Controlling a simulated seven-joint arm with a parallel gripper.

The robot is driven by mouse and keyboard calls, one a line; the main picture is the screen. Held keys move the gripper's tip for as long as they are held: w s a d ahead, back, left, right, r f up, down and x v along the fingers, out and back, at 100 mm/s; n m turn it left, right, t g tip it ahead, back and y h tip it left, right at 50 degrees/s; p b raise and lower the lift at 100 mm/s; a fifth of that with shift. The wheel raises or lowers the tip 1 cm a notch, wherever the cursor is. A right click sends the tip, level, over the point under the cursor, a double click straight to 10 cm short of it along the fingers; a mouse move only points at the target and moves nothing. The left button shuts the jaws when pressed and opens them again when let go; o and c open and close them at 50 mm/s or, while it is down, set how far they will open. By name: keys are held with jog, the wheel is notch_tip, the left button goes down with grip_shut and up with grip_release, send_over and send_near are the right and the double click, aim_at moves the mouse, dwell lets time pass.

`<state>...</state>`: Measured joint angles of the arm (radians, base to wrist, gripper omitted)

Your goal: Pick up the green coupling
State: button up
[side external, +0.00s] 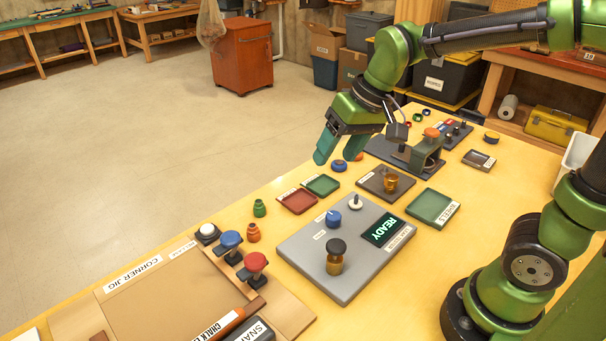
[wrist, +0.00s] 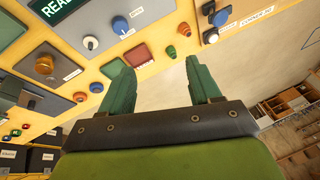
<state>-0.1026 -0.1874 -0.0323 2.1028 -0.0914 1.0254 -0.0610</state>
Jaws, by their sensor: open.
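The green coupling (side external: 259,208) is a small stepped piece standing on the yellow tabletop, left of the red tray and just behind a similar orange coupling (side external: 253,232). In the wrist view the green coupling (wrist: 170,51) lies beyond the fingertips, within the gap between them in the picture. My gripper (side external: 326,150) is open and empty, with green fingers. It is held above the table, up and to the right of the green coupling in the side view and apart from it. Both fingers of my gripper (wrist: 159,66) show in the wrist view.
A red tray (side external: 297,201) and a green tray (side external: 322,185) lie between the coupling and my gripper. A grey panel (side external: 312,248) with knobs and a READY display stands at right. The corner jig (side external: 160,295) with blue and red knobs is in front. Bare floor lies left.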

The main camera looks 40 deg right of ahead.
jog(key=w+a+f+n+g, duration=0.2)
jog(key=w+f, duration=0.1)
jog(key=w, duration=0.7)
jog(key=n+g+h, duration=0.2)
jog(key=n, duration=0.1)
send_over(258, 201)
jog(key=shift+f, duration=1.45)
jog(key=f, duration=1.1)
jog(key=shift+s+a+f, duration=0.1)
jog(key=shift+s+a, duration=0.05)
jog(key=shift+a, duration=0.15)
jog(key=shift+d+f, duration=0.15)
jog(key=shift+f, duration=1.2)
jog(key=shift+d+f, duration=0.15)
jog(key=shift+f, duration=1.2)
jog(key=shift+c, duration=0.4)
jog(key=c, duration=1)
